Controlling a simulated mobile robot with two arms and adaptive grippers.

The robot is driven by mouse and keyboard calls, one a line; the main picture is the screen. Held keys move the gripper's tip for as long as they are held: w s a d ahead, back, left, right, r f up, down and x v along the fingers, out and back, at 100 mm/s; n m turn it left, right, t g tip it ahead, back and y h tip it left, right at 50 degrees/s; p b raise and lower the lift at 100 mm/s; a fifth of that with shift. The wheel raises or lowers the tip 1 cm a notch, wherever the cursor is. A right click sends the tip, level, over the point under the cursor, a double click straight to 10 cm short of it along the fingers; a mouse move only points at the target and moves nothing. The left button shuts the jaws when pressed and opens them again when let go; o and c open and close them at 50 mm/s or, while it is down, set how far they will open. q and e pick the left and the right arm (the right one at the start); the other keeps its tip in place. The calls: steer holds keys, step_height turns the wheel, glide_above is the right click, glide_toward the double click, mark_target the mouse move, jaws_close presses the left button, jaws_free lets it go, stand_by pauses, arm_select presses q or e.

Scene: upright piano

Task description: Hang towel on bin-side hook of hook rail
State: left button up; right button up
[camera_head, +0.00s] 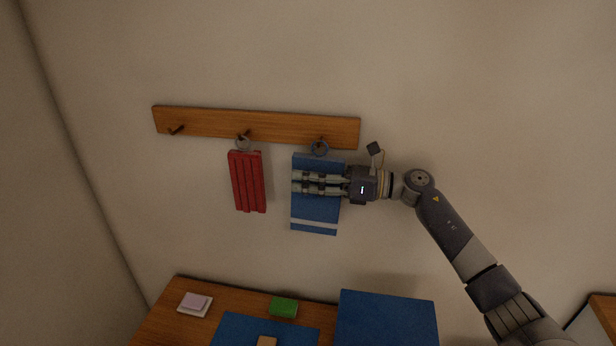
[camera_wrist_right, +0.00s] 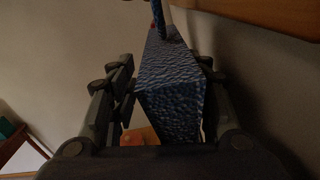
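The wooden hook rail (camera_head: 210,122) is on the wall with three dark hooks. The blue towel (camera_head: 312,213), with a pale stripe near its bottom, hangs below the right hook. In the wrist view the fingers stand apart on either side of the towel (camera_wrist_right: 172,85), with a narrow gap at the left finger. My left gripper is not in view.
A red cloth (camera_head: 247,182) hangs by a ring from the middle hook; the left hook (camera_head: 176,130) is empty. Below is a wooden surface (camera_head: 232,298) with a green block (camera_head: 284,307), a pale stack (camera_head: 195,303) and a blue mat (camera_head: 240,328). A flat blue panel (camera_head: 385,318) is right of them.

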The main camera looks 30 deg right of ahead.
steer(key=v, duration=0.8)
